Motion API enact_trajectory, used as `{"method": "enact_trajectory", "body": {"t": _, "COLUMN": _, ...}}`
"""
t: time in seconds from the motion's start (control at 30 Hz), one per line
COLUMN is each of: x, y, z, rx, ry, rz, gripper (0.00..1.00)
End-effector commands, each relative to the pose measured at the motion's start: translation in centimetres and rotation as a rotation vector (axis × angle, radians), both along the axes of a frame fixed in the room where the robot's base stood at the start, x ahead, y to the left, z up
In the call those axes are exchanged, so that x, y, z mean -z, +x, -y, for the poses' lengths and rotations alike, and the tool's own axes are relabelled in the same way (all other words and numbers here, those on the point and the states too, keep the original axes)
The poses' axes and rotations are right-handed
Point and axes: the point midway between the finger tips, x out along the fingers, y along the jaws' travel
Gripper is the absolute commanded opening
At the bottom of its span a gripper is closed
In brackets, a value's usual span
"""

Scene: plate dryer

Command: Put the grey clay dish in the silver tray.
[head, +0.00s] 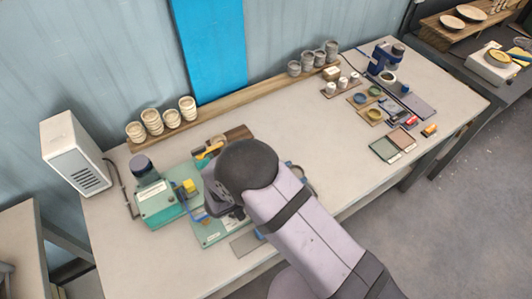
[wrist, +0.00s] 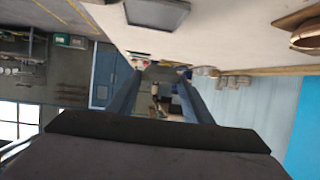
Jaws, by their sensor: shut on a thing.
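My gripper (wrist: 160,82) shows in the wrist view as two dark blue fingers, left and right, with a small greyish thing between their tips. It is shut on this thing, which I take to be the grey clay dish (wrist: 165,74); its shape is hard to make out. In the head view my arm and dark wrist cover most of the gripper, and I cannot pick out the dish there. A flat grey tray with a pale rim (wrist: 157,13), likely the silver tray, lies on the tabletop at the top of the wrist view, apart from the fingers.
A green machine (head: 158,203) stands left of my wrist. Pale cups (head: 152,121) and grey cups (head: 308,62) stand along the back shelf. The middle of the table (head: 330,125) is clear.

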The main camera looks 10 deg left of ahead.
Motion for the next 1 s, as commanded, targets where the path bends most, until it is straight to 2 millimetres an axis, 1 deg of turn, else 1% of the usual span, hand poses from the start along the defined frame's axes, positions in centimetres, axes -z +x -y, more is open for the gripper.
{"method": "enact_trajectory", "body": {"t": 0.03, "x": -0.4, "y": -0.3, "z": 0.8, "rx": 0.031, "ry": -0.001, "rz": 0.000, "gripper": 0.24}}
{"method": "enact_trajectory", "body": {"t": 0.1, "x": -0.3, "y": -0.6, "z": 1.5, "rx": 0.061, "ry": -0.001, "rz": 0.000, "gripper": 0.24}}
{"method": "enact_trajectory", "body": {"t": 0.2, "x": -0.1, "y": -1.0, "z": 2.0, "rx": 0.087, "ry": 0.001, "rz": 0.001, "gripper": 0.24}}
{"method": "enact_trajectory", "body": {"t": 0.57, "x": 0.7, "y": -1.0, "z": 2.1, "rx": 0.090, "ry": 0.001, "rz": 0.000, "gripper": 0.24}}
{"method": "enact_trajectory", "body": {"t": 0.77, "x": 2.0, "y": -1.0, "z": 2.1, "rx": 0.090, "ry": 0.001, "rz": 0.000, "gripper": 0.24}}
{"method": "enact_trajectory", "body": {"t": 1.0, "x": 4.4, "y": -1.0, "z": 2.1, "rx": 0.089, "ry": 0.001, "rz": -0.001, "gripper": 0.24}}
